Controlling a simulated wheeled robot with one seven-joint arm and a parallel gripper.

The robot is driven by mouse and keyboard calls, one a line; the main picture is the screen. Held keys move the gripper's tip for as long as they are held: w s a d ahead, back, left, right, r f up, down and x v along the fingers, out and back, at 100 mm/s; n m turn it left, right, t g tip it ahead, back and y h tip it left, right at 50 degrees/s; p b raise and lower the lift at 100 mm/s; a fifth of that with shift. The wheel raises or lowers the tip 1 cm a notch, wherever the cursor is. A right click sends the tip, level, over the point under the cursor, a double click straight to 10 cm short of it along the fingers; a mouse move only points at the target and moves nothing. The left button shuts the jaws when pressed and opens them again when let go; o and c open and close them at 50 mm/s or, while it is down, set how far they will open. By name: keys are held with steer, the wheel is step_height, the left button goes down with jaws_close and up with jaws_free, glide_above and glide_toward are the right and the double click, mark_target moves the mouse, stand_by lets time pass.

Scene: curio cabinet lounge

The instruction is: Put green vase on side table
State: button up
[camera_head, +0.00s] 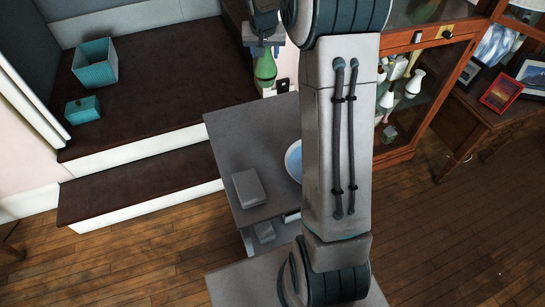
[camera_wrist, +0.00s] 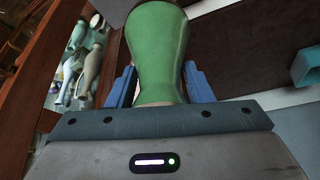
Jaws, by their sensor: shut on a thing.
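The green vase (camera_head: 265,68) is held in my gripper (camera_head: 264,46) in the head view, above the far end of a grey side table (camera_head: 250,135). In the wrist view the green vase (camera_wrist: 156,50) sits between the two blue fingers of my gripper (camera_wrist: 160,85), which are shut on it. The vase looks upright in the head view, with its top hidden by the gripper. My arm hides the right part of the table.
A grey box (camera_head: 249,188) and a partly hidden blue plate (camera_head: 293,160) are on the table. A glass cabinet (camera_head: 420,100) with vases stands at the right. Teal containers (camera_head: 95,68) rest on brown steps at the left. The table's far left part is bare.

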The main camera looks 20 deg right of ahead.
steer(key=shift+w+d+f+b, duration=0.25)
steer(key=shift+w+f+b, duration=0.1)
steer(key=shift+b, duration=0.6)
steer(key=s+a+f+b, duration=0.1)
steer(key=s+a+f, duration=0.5)
steer(key=a+f, duration=0.4)
steer(key=shift+f+b, duration=0.35)
steer(key=shift+f, duration=0.05)
steer(key=shift+f, duration=0.15)
steer(key=o, duration=1.2)
